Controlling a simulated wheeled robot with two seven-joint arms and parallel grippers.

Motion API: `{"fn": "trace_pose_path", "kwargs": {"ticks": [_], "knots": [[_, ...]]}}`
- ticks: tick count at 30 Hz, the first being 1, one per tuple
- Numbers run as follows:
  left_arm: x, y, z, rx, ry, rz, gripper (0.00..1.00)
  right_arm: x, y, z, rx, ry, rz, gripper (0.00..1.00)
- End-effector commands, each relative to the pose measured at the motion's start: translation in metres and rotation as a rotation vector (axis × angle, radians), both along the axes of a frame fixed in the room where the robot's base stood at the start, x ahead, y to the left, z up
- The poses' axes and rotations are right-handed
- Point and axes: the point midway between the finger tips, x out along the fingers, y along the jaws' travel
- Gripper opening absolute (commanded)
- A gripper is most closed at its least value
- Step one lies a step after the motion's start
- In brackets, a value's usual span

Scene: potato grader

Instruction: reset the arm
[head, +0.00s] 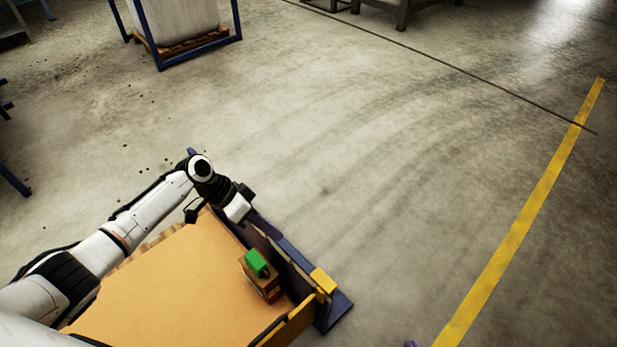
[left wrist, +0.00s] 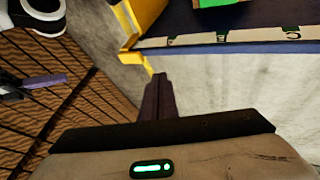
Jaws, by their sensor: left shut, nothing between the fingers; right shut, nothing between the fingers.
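My left arm comes in from the left in the head view, over a tan surface. My left gripper (head: 268,230) is at its end, near the dark panel at the surface's far edge. In the left wrist view its dark purple fingers (left wrist: 158,97) lie together with nothing between them. A purple finger shape (left wrist: 42,82) at the left of that view, beside white and black arm parts, appears to be my right gripper, shut and empty. Only a small purple tip (head: 411,344) shows at the bottom edge of the head view.
A small brown box with a green top (head: 257,263) stands on the tan surface (head: 170,285), by the dark panel. A yellow corner block (head: 323,281) is at its right. A blue-framed stand (head: 160,61) is at the back. Floor to the right is clear.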

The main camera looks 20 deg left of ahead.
Motion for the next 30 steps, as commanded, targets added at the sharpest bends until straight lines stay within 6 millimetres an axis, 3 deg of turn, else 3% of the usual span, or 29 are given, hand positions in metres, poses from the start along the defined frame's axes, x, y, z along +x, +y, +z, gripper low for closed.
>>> {"fn": "trace_pose_path", "kwargs": {"ticks": [8,15,19,23,30], "knots": [[-0.009,-0.006,-0.007,0.010,0.001,0.006,0.00,0.002,0.001,0.005,0.005,-0.004,-0.004,0.00],[-0.066,-0.043,-0.041,0.087,-0.049,0.112,0.00,0.003,0.000,0.029,0.002,-0.009,-0.007,0.00],[-0.100,-0.061,-0.043,0.115,-0.116,0.211,0.00,0.002,-0.001,0.040,-0.002,-0.004,-0.007,0.00],[-0.131,-0.070,-0.029,0.131,-0.193,0.327,0.00,0.000,-0.002,0.047,-0.007,0.004,-0.010,0.00],[-0.176,-0.062,0.024,0.154,-0.344,0.530,0.00,0.003,-0.004,0.065,-0.012,-0.003,-0.014,0.00]]}}
